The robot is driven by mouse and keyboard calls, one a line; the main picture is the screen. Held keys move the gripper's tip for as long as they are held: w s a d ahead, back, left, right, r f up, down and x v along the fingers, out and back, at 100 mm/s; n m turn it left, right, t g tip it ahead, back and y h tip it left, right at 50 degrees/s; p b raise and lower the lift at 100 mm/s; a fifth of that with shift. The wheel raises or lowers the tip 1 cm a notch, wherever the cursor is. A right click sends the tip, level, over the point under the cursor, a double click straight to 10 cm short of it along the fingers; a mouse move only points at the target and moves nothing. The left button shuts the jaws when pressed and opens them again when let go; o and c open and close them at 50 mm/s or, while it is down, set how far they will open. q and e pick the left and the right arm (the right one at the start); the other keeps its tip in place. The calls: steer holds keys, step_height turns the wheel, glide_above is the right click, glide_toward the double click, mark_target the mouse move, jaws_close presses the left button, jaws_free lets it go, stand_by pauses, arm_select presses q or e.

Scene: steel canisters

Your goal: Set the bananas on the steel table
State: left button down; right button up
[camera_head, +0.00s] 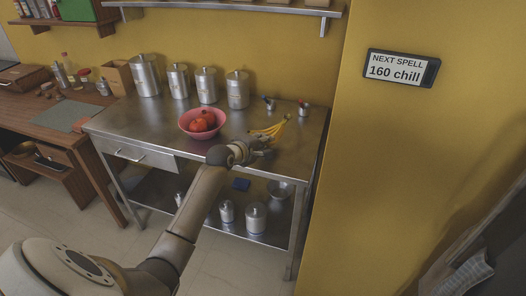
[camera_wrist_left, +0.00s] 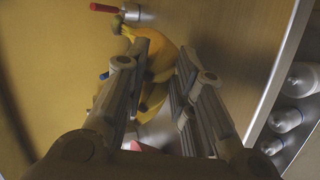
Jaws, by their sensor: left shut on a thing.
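The yellow bananas (camera_head: 272,129) are at my left gripper (camera_head: 262,144), over the right part of the steel table (camera_head: 150,128). In the left wrist view the bananas (camera_wrist_left: 160,58) sit between the two fingers of the left gripper (camera_wrist_left: 163,72), which is shut on them. The fingers hide part of the bunch. I cannot tell whether the bananas touch the table top. My right gripper is not in view.
A pink bowl (camera_head: 188,127) with red fruit stands left of the bananas. Several steel canisters (camera_head: 238,90) line the table's back. More canisters (camera_head: 256,217) are on the lower shelf. The table's front left is clear.

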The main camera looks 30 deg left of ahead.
arm_select(q)
step_height(320, 180, down, 3)
steer(key=shift+r, duration=0.15)
steer(key=c, duration=1.2)
jaws_free()
steer(key=shift+s, duration=0.1)
steer(key=v, duration=1.2)
steer(key=shift+p, duration=0.35)
